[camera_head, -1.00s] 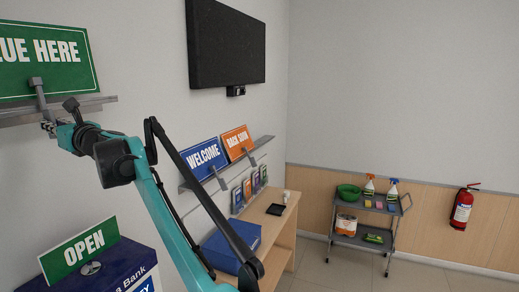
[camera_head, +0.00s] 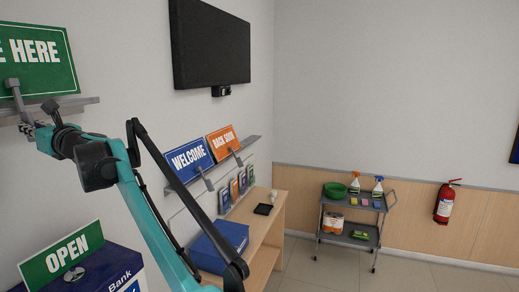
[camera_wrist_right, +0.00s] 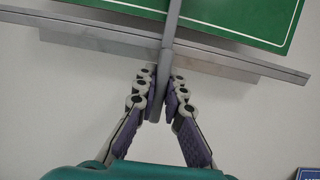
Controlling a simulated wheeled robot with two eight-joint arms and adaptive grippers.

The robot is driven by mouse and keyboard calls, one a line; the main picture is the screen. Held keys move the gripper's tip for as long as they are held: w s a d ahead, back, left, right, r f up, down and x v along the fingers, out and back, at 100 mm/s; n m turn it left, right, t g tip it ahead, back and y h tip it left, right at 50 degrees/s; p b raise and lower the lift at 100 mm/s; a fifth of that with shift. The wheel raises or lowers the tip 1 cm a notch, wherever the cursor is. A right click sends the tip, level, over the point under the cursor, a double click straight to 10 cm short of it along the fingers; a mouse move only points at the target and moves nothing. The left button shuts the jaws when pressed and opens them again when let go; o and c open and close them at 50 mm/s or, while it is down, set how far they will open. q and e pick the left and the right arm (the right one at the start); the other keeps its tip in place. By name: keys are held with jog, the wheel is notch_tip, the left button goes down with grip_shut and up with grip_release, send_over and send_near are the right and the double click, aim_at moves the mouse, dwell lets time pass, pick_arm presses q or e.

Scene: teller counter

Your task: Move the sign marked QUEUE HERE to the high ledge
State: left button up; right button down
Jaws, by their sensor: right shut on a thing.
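The green sign (camera_head: 38,60) shows only part of its white lettering, ending in "HERE", at the upper left of the head view. Its green panel (camera_wrist_right: 235,15) also shows in the wrist view. It stands upright at the high grey ledge (camera_head: 88,101); the ledge (camera_wrist_right: 265,68) crosses the wrist view. I cannot tell whether the sign's weight rests on it. My right gripper (camera_head: 27,128) is just below and in front of the ledge. In the wrist view its fingers (camera_wrist_right: 162,95) are shut on the sign's grey stem (camera_wrist_right: 172,35). My left gripper is out of view.
A lower ledge (camera_head: 248,142) holds a blue WELCOME sign (camera_head: 188,160) and an orange BACK SOON sign (camera_head: 222,141). A dark screen (camera_head: 210,45) hangs above. A green OPEN sign (camera_head: 62,255) stands at the lower left. A cart (camera_head: 350,226) stands well away.

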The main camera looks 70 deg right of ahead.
jog(key=shift+w+f+b, duration=0.1)
jog(key=shift+f+b, duration=0.4)
jog(key=shift+f, duration=0.45)
jog(key=shift+r, duration=0.1)
dwell(0.4)
jog(key=c, duration=1.6)
grip_release()
jog(key=shift+o, duration=0.6)
jog(key=o, duration=0.4)
jog(key=shift+o, duration=0.2)
jog(key=s+f+b, duration=0.1)
jog(key=s+b, duration=0.1)
jog(key=s, duration=0.7)
jog(key=shift+f, duration=0.25)
